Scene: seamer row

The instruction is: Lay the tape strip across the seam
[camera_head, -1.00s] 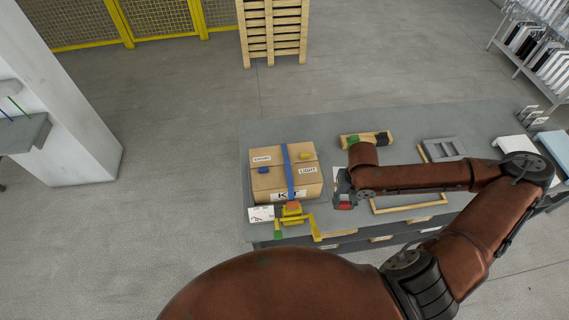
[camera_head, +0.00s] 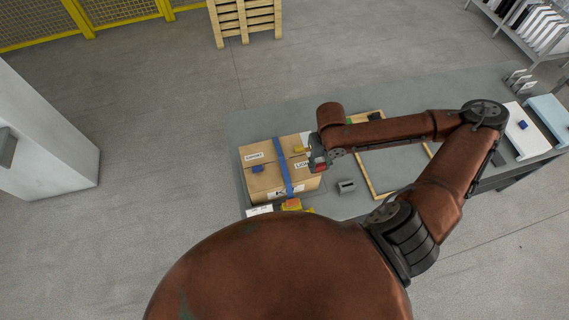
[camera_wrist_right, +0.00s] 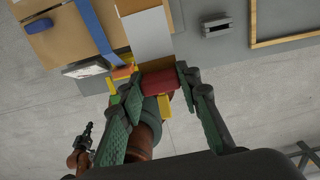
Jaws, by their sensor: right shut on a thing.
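A brown cardboard box (camera_head: 262,182) stands at the left of the grey table, with a blue strip (camera_head: 284,172) across its top. It also shows at the upper left in the right wrist view (camera_wrist_right: 65,45). My right gripper (camera_head: 318,166) is beside the box's right edge. In the wrist view, its green-padded fingers are shut on a red block (camera_wrist_right: 159,82). A pale grey strip (camera_wrist_right: 147,36) runs up from that block, apparently the tape strip. Whether it touches the box is unclear. A dark part at the wrist view's lower left may be my left gripper; its fingers cannot be made out.
A yellow block (camera_head: 299,149) and a blue block (camera_head: 257,169) sit on the box. A yellow and red tool (camera_head: 292,204) lies at its front. A small grey block (camera_head: 346,186) and a wooden frame (camera_head: 367,178) lie to the right.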

